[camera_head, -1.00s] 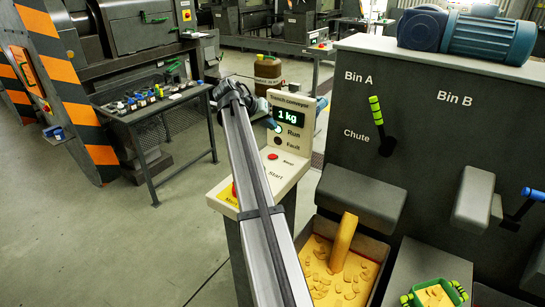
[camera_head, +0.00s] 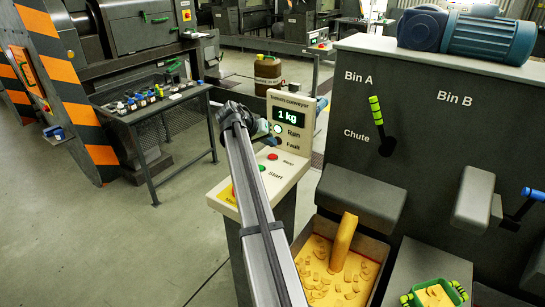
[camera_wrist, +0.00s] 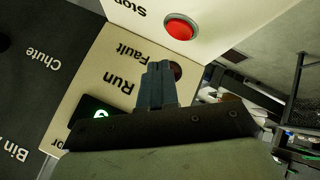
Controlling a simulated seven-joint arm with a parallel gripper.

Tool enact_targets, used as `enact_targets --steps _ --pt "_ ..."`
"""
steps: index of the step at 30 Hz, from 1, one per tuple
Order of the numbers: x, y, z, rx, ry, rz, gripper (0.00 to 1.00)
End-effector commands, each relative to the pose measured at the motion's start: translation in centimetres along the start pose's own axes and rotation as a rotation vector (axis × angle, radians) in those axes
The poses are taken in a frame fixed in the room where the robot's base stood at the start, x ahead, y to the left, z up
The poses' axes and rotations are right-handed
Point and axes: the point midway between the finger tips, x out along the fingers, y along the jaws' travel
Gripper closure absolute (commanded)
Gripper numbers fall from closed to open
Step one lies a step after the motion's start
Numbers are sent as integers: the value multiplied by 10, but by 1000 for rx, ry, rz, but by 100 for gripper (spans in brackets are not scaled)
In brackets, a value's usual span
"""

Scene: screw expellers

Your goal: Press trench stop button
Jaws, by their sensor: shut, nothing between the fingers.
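The trench conveyor console has a cream panel with a display (camera_head: 289,117) reading "1 kg". Its red stop button (camera_head: 272,156) sits on the sloping lower face, above the green start button (camera_head: 262,168). In the wrist view the red stop button (camera_wrist: 181,27) lies beyond the fingertips, beside the word "Stop", with clear space between. My gripper (camera_wrist: 158,68) is shut and empty, its blue-grey fingers in front of the upright panel, partly covering the dark red fault lamp (camera_wrist: 176,71). In the head view my gripper (camera_head: 264,127) is small, left of the run lamp, apart from the stop button.
A yellow-labelled corner with a red button, partly behind my arm, is on the console's left. The grey bin machine (camera_head: 430,130) with a chute lever (camera_head: 382,125) stands right. A tray (camera_head: 375,248) of yellow material lies below. A tool table (camera_head: 150,105) stands left.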

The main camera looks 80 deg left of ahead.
Motion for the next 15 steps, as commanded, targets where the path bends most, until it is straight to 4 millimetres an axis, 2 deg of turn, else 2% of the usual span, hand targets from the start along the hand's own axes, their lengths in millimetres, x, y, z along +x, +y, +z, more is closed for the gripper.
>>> enact_targets --steps 6,15 --pt "12 -9 9 0 -1 0 100" --pt "15 -11 11 0 0 0 100"
